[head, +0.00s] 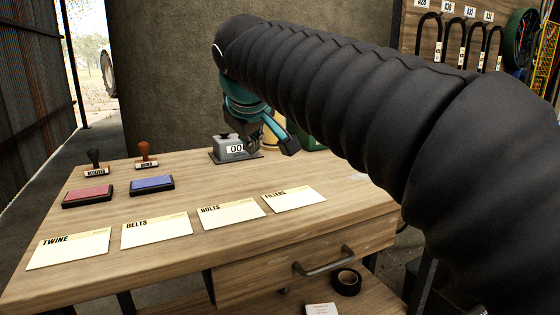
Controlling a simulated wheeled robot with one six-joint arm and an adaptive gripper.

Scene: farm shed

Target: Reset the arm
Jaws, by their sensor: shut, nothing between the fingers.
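My arm, in a black ribbed sleeve (340,100), reaches in the head view from the lower right to the upper middle. My gripper (270,148) hangs from its end, pointing down over the back right of the wooden table (130,255). The gripper is shut and holds nothing. It is close to a grey counter (236,148) with a number display and in front of a green thing (312,140) that it partly hides. I cannot tell whether the gripper touches the counter.
Two stamps (96,163) (146,155) stand behind a red ink pad (88,196) and a blue one (152,184). Several labelled cards (156,229) lie along the front. A drawer handle (323,262) juts out below. A black tape roll (347,282) lies lower. Hooks (452,40) hang back right.

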